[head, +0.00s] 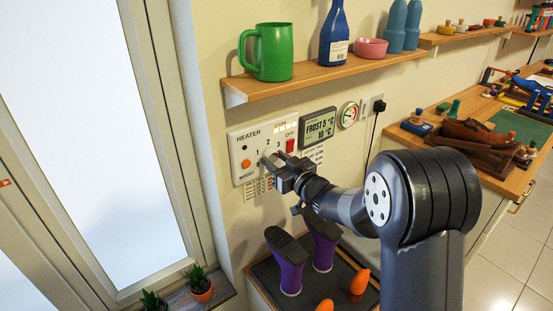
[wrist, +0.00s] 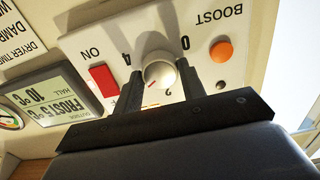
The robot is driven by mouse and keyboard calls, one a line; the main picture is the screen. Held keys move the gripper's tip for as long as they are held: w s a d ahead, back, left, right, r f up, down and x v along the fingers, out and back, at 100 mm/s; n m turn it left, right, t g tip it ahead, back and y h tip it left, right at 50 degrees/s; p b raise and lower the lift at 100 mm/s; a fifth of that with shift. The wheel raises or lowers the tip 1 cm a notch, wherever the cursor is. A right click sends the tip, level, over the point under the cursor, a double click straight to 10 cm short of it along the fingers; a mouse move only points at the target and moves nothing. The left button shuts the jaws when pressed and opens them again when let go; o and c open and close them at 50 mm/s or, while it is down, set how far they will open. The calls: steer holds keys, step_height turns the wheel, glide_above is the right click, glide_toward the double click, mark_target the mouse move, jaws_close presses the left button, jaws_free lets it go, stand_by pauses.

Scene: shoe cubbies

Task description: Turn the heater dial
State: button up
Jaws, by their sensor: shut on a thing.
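The heater panel (head: 239,171) is a white plate on the wall with a red switch, an orange button and a dial. The round pale dial (wrist: 159,72) shows in the wrist view, with a red pointer mark on its face. My gripper (wrist: 160,88) has its two dark fingers on either side of the dial, shut on it. In the head view my gripper (head: 272,163) reaches the panel and hides the dial. Numbers 0 and 4 show beside the fingers in the wrist view; other marks are partly covered.
The orange button (wrist: 221,52) and red switch (wrist: 104,79) flank the dial. A display (head: 318,127) and gauge (head: 348,114) are to the right. A shelf (head: 324,77) with a green mug (head: 273,53) is above. Purple boots (head: 292,262) stand below my arm.

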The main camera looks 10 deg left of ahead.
stand_by(0.5)
steer(key=o, duration=1)
steer(key=shift+c, duration=0.2)
steer(key=b+v, duration=0.1)
steer(key=v, duration=0.9)
steer(key=shift+s+d, duration=0.25)
steer(key=shift+d, duration=0.1)
steer(key=p+x, duration=0.1)
steer(key=x, duration=1)
steer(key=shift+s, duration=0.1)
